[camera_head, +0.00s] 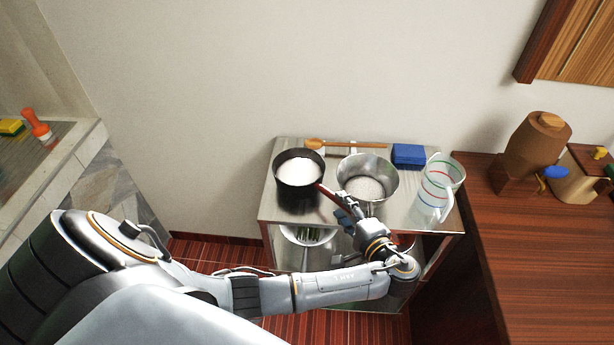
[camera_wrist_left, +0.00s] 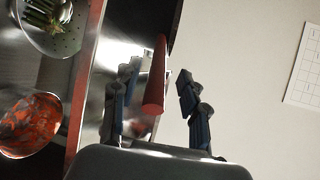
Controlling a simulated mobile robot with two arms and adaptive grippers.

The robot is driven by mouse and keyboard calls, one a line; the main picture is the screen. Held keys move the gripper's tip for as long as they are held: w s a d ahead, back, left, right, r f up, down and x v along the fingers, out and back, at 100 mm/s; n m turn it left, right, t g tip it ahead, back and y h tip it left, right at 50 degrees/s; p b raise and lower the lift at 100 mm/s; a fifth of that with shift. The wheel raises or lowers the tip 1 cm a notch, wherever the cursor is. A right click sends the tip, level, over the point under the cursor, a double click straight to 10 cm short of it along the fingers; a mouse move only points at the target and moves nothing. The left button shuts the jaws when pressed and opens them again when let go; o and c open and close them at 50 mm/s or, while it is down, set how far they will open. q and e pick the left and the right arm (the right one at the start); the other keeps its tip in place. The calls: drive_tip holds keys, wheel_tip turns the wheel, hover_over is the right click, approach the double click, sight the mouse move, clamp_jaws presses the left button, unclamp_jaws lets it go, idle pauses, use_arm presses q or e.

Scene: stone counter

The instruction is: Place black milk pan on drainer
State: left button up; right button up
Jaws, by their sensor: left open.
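The black milk pan (camera_head: 283,187) stands upright on the metal-topped cart, with something white inside. Its reddish-brown handle (camera_head: 328,194) points right and toward me. My left gripper (camera_head: 346,207) is at the handle's end. In the left wrist view, the handle (camera_wrist_left: 156,82) lies between the two open fingers of the left gripper (camera_wrist_left: 158,74), with a visible gap on the right side. A grey, ribbed-looking surface inside the stone counter (camera_head: 62,150) at far left may be the drainer; I cannot tell for sure. My right gripper is out of view.
A metal pot (camera_head: 381,196) stands close right of the pan. A wooden spoon (camera_head: 355,144), blue block (camera_head: 408,154) and clear measuring jug (camera_head: 434,195) share the cart top. An orange-handled brush (camera_head: 38,127) and yellow sponge (camera_head: 12,127) lie at the counter. A colander (camera_wrist_left: 72,42) sits below.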

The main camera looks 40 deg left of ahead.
sight(333, 199)
use_arm(q)
drive_tip(key=x, duration=0.2)
drive_tip(key=p+x, duration=0.1)
drive_tip(key=x, duration=0.1)
drive_tip(key=shift+a+p, duration=0.3)
drive_tip(key=shift+a, duration=0.15)
drive_tip(key=shift+w+a+f, duration=0.1)
drive_tip(key=shift+a+f, duration=0.1)
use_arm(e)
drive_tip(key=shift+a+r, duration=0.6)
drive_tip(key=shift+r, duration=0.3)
use_arm(q)
drive_tip(key=shift+c, duration=0.5)
clamp_jaws()
drive_tip(key=shift+r, duration=0.1)
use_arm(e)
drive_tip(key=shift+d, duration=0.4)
